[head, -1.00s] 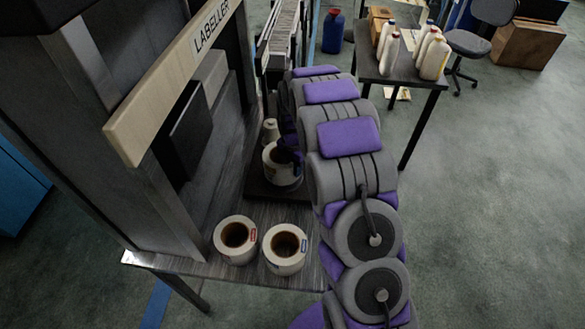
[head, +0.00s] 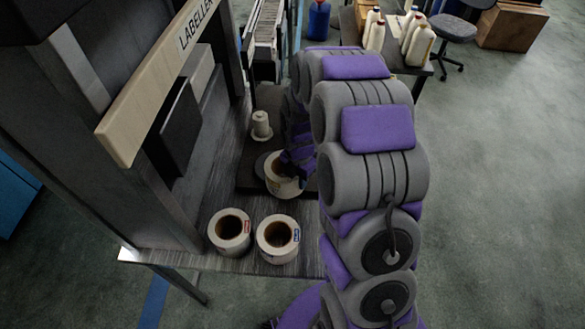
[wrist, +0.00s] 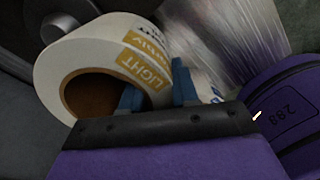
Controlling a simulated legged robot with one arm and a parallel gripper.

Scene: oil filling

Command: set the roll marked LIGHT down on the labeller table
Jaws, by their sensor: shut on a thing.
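The roll marked LIGHT (wrist: 110,60) is white with a gold label in the wrist view, and its brown core faces me. My gripper (wrist: 156,92) is shut on its wall, one blue finger inside the core and one outside. In the head view the roll (head: 284,188) is near the front edge of a dark platform, with my gripper (head: 293,165) on its right side. Whether it touches anything below is unclear. The labeller table (head: 190,258) is grey, and two white rolls stand at its front, one red-tagged (head: 229,247) and one blue-tagged (head: 279,256).
A small white spool (head: 261,128) stands behind. The LABELLER frame (head: 150,85) rises at left. Bottles (head: 416,42) stand on a far table.

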